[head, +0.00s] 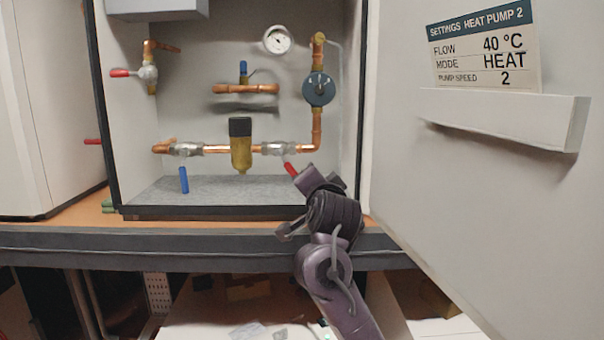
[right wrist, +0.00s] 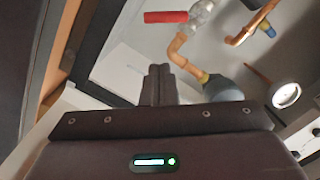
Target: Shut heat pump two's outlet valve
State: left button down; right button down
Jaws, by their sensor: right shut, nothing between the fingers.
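The door sign (head: 485,45) reads "SETTINGS HEAT PUMP 2". In the open cabinet, a silver valve (head: 278,148) sits on the lower copper pipe, right of the brass filter. Its red lever (head: 291,169) slants down and right from the pipe. My right gripper (head: 310,180) is at the lever's lower end in the head view and partly overlaps it. In the right wrist view my fingers (right wrist: 158,85) are together and empty, with a gap to the red lever (right wrist: 165,17). Whether they touch it from the side, I cannot tell. My left gripper is not in view.
Another red lever (head: 121,73) is at upper left. Blue levers hang at lower left (head: 183,180) and stand at the middle (head: 243,68). The brass filter (head: 241,155), the pump (head: 319,89) and the gauge (head: 277,40) are nearby. The open door, with a ledge (head: 505,115), bounds the right.

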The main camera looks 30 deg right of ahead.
aim_at(290, 167)
jog(key=shift+m+h, duration=0.3)
jog(key=shift+m, duration=0.1)
jog(key=p+x, duration=0.1)
jog(key=x, duration=0.2)
jog(key=a+p+x, duration=0.1)
jog(key=p+x, duration=0.1)
jog(key=x, duration=0.2)
jog(key=w+p+x, duration=0.1)
jog(key=x, duration=0.3)
jog(key=shift+a+p, duration=0.4)
jog(key=shift+f, duration=0.1)
jog(key=shift+a, duration=0.1)
jog(key=shift+w+a+f+m+b, duration=0.1)
jog(key=shift+f+m+b, duration=0.1)
jog(key=shift+m+b, duration=0.2)
